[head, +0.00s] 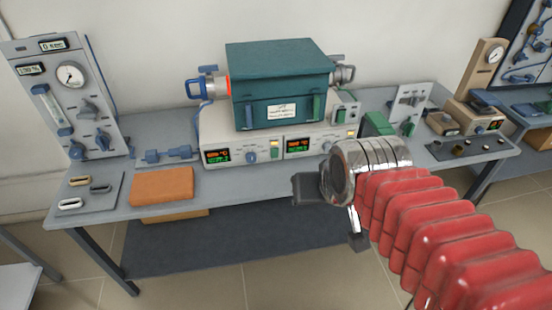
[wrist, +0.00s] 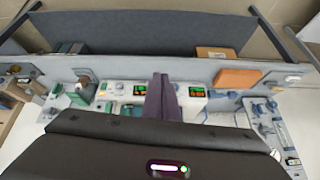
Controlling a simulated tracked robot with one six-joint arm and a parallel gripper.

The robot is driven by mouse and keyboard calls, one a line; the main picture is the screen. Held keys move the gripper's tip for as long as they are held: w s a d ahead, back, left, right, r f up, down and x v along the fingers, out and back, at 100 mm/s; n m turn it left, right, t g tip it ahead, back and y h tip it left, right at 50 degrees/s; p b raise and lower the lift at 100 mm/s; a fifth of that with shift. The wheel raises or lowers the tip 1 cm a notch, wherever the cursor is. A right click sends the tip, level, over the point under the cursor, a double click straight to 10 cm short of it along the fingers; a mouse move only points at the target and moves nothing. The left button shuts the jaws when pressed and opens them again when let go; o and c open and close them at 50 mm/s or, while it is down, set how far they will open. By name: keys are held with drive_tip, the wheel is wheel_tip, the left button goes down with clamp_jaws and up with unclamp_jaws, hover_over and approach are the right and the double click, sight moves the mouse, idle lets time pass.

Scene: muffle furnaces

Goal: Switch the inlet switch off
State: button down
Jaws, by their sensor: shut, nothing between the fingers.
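My gripper (wrist: 162,88) is shut and empty; its fingers show end-on near the middle of the wrist view. In the head view my metal wrist (head: 368,165) is in front of the bench, right of centre, apart from the controls. No readable label marks the inlet switch, so I cannot tell which control it is. A grey gas panel (head: 49,98) at the far left carries a gauge, a flow tube and several blue-grey knobs. A small upright panel (head: 408,108) right of the furnace carries a lever.
A teal furnace (head: 280,62) stands on a control base with two lit displays (head: 216,156). A valve fitting (head: 165,154), an orange block (head: 162,186) and a grey plate with oval rings (head: 90,190) lie at the left. Open floor lies in front of the bench (head: 240,178).

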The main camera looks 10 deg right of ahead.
drive_tip(key=w+f+m+t, duration=0.2)
drive_tip(key=w+f+m, duration=0.25)
drive_tip(key=w, duration=0.55)
drive_tip(key=w+f+m+t, duration=0.25)
drive_tip(key=w+f, duration=0.35)
drive_tip(key=w, duration=0.5)
drive_tip(key=w+f+m+t, duration=0.2)
drive_tip(key=f+m, duration=0.2)
drive_tip(key=f, duration=0.2)
drive_tip(key=w+f+m+t, duration=0.2)
drive_tip(key=f+m+t, duration=0.1)
drive_tip(key=f+m, duration=0.2)
drive_tip(key=shift+w+f+m, duration=0.25)
drive_tip(key=shift+f+m, duration=0.05)
drive_tip(key=shift+f, duration=1)
drive_tip(key=shift+w, duration=0.15)
